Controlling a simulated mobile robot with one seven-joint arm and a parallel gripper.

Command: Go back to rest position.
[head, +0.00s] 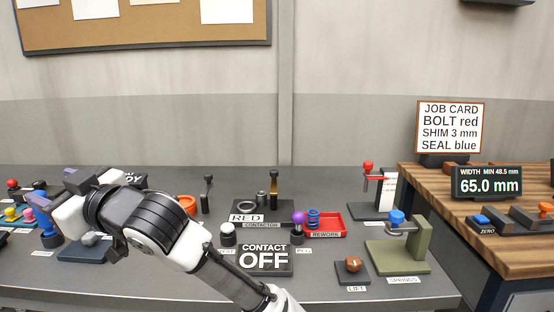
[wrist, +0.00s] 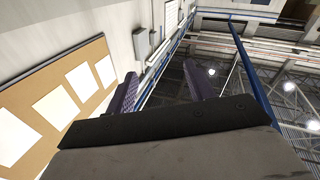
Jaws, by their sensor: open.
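My gripper (head: 74,190) is at the left of the head view, raised over the left part of the grey bench (head: 330,283). My arm reaches to it from the bottom middle and hides part of the bench. In the wrist view my gripper (wrist: 158,92) has its two dark ridged fingers apart with nothing between them. The wrist camera looks up past the wall toward the ceiling beams and lamps, so no bench object shows there.
A red tray (head: 326,232) marked REWORK, a CONTACT OFF sign (head: 264,260), a green stand (head: 413,252) and several knobs stand on the bench. At right a wooden table (head: 520,232) holds a job card (head: 451,128) and a 65.0 mm display (head: 487,184).

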